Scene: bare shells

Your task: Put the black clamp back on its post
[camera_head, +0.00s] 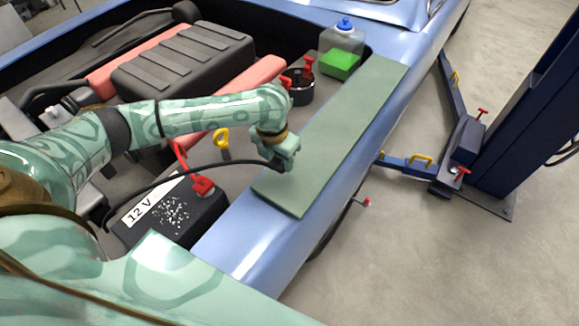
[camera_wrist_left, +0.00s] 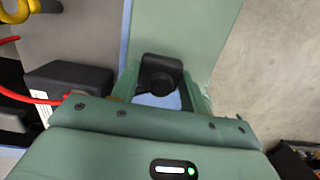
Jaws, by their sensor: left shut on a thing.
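My left gripper (camera_head: 283,160) is over the near-left end of the green fender mat (camera_head: 340,130). In the left wrist view the gripper (camera_wrist_left: 160,97) is shut on the black clamp (camera_wrist_left: 160,72), which sits between its fingers. A black cable (camera_head: 160,174) runs from the gripper back left over the battery. The black battery (camera_head: 150,232), labelled 12 V, stands left of the gripper, with a red clamp (camera_head: 203,187) on its top. I cannot make out the bare post for the black clamp. My right gripper is not in view.
A yellow ring handle (camera_head: 222,138) stands between battery and engine cover (camera_head: 180,65). A dark round part with red handles (camera_head: 300,85) and a blue-capped reservoir (camera_head: 342,42) are farther back. The blue fender (camera_head: 240,240) edges the bay. A lift post (camera_head: 530,110) stands outside right.

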